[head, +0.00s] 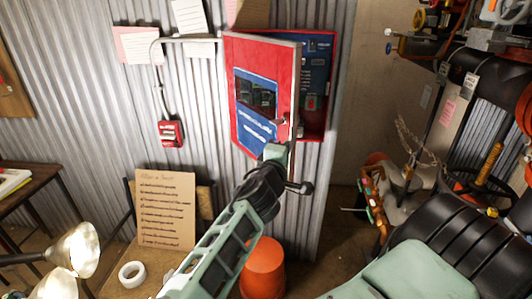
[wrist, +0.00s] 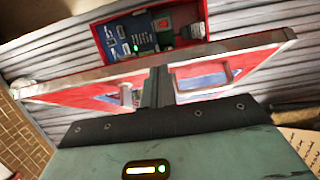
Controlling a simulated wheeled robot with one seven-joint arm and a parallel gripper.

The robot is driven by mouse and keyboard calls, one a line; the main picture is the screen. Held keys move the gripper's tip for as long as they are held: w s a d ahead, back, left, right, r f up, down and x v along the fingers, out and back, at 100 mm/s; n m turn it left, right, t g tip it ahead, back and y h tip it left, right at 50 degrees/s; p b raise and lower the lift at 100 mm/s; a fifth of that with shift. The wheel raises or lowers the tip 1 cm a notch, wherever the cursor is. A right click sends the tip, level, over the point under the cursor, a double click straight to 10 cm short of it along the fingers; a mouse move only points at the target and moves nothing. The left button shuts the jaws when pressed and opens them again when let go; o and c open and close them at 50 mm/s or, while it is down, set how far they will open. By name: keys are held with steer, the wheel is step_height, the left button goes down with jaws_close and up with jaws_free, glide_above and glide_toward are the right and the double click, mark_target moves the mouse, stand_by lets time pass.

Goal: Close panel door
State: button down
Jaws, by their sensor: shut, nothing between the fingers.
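The red panel door (head: 284,82) stands partly open on the wall box in the head view, with a window and a blue label on its face. In the wrist view the door (wrist: 70,80) crosses the picture, its pale edge towards the box. The open panel box (head: 318,75) shows blue inside to the right of the door; its inside (wrist: 150,32) also shows beyond the door edge in the wrist view. My gripper (wrist: 157,74) is shut and empty, its fingertips at the door's edge and front face. I cannot tell whether they touch.
A red call point (head: 171,133) is on the corrugated wall to the left. A cardboard sign (head: 166,212) leans below, and an orange bucket (head: 262,268) stands on the floor. Pipes and valves (head: 480,165) crowd the right side.

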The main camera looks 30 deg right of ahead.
steer(key=shift+d+n+t+y, duration=0.4)
steer(key=shift+d+t, duration=0.1)
steer(key=shift+d, duration=0.8)
steer(key=shift+d+n+t+y, duration=0.4)
steer(key=shift+d+t, duration=0.1)
steer(key=shift+d, duration=0.8)
steer(key=shift+p, duration=0.3)
